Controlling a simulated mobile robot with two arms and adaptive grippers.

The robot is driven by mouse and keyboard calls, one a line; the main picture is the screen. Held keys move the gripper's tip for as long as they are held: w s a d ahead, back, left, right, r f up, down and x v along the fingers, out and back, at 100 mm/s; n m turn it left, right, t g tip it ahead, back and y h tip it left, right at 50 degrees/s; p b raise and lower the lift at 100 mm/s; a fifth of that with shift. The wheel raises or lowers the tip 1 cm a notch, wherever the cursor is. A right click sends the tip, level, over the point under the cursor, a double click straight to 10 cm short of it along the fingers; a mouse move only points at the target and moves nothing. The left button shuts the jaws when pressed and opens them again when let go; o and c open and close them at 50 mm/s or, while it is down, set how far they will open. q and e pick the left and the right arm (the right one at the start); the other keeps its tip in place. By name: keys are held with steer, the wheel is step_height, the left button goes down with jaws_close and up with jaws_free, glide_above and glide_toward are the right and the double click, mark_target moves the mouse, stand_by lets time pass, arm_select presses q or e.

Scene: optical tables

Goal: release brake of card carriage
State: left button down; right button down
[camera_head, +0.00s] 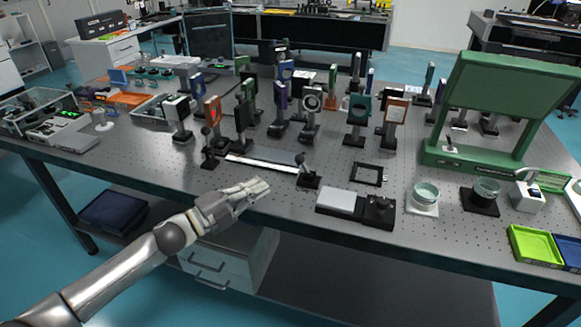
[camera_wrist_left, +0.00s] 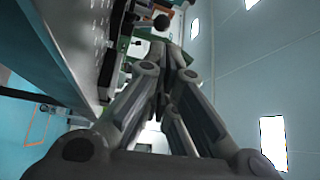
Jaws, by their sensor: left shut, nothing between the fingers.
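A silver rail (camera_head: 262,163) lies near the front of the optical table. A black post with a ball top (camera_head: 209,157) stands at its left end. A black base with a short ball-tipped lever (camera_head: 308,178) stands at its right end. I cannot tell for sure which part is the card carriage or its brake. My left gripper (camera_head: 262,186) is shut and empty, in front of the rail and left of the right-hand lever. In the left wrist view the closed fingers (camera_wrist_left: 163,72) point towards a black ball knob (camera_wrist_left: 161,21), apart from it. My right gripper is not seen.
Several mounted optics stand behind the rail. A white-and-black device (camera_head: 340,201) and a flat black frame (camera_head: 367,174) lie to the right. A large green frame (camera_head: 505,92) stands farther right. The table's front edge runs just below my left gripper.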

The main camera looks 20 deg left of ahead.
arm_select(q)
steer(key=p, duration=0.2)
glide_toward(303, 164)
steer(key=w+d+r, duration=0.2)
steer(key=w+d, duration=0.1)
steer(key=shift+w+d, duration=0.1)
steer(key=shift+w, duration=0.15)
steer(key=shift+w+d, duration=0.3)
steer(key=shift+w, duration=0.05)
steer(key=shift+r+p, duration=0.25)
steer(key=shift+p, duration=0.05)
steer(key=shift+d+m, duration=0.1)
steer(key=shift+m, duration=0.2)
steer(key=shift+p, duration=0.3)
